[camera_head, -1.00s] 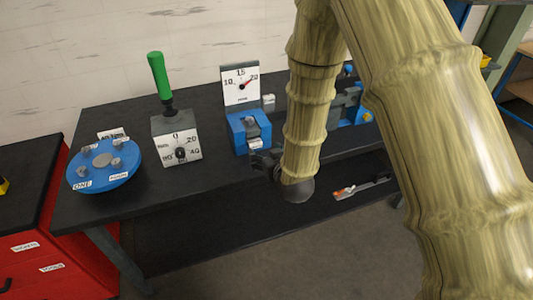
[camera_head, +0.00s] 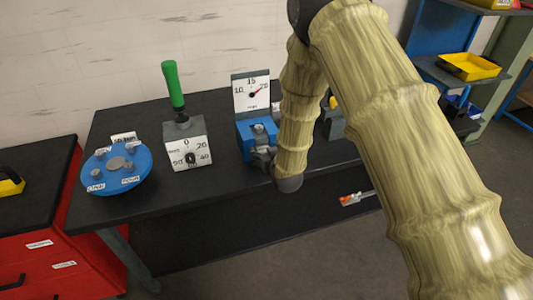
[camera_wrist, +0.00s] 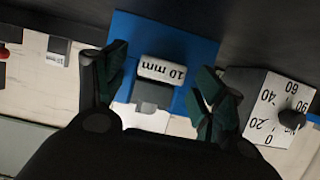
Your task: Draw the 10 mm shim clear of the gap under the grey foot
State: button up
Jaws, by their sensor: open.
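The 10 mm shim (camera_wrist: 162,70) shows in the wrist view as a white-faced block marked "10 mm". It lies against the grey foot (camera_wrist: 152,95), on the blue stand (camera_wrist: 190,45). The blue stand (camera_head: 243,143) also shows in the head view, below an upright dial plate (camera_head: 251,92). My gripper (camera_wrist: 160,85) is open, with one dark finger on each side of the shim and visible space between. In the head view my gripper (camera_head: 263,158) is at the stand's front and hides the shim there. The gap under the foot cannot be made out.
A dial box (camera_head: 188,152) with a green-handled lever (camera_head: 173,83) stands left of the stand. A blue round plate (camera_head: 117,168) with several pegs is farther left. Dark bench top (camera_head: 215,187) is bare in front. My arm hides part of the bench's right side.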

jog(key=c, duration=1.4)
jog(key=shift+s+d, duration=0.7)
jog(key=shift+s, duration=1.45)
jog(key=shift+s+d, duration=0.65)
jog(key=shift+s, duration=1.45)
jog(key=shift+s+d, duration=0.7)
jog(key=shift+s, duration=1.45)
